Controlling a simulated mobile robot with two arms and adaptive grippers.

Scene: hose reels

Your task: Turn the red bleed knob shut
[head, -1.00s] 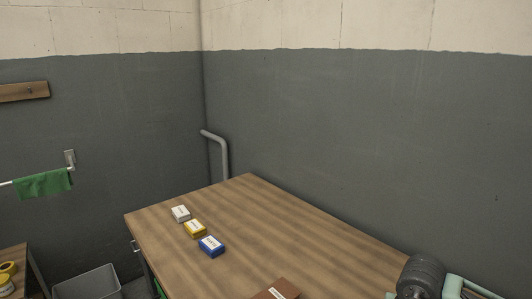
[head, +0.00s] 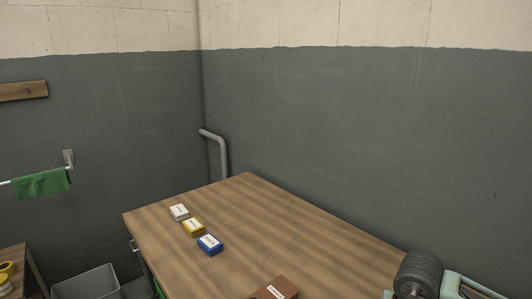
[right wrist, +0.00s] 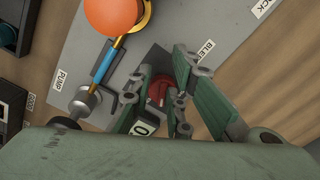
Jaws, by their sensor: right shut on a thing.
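The red bleed knob (right wrist: 157,92) shows in the right wrist view, set in a grey panel (right wrist: 185,25) beside a partly hidden label that begins "BLE". My right gripper (right wrist: 162,88) has its green fingers on either side of the knob and is shut on it. The fingers and the green gripper body hide part of the knob, so I cannot tell how far it is turned. The knob and my right gripper do not show in the head view. My left gripper is in neither view.
An orange ball (right wrist: 115,12) and a blue-and-yellow rod stand close beside the gripper. The head view shows a wooden table (head: 300,235) with white (head: 179,212), yellow (head: 193,228) and blue (head: 210,245) boxes.

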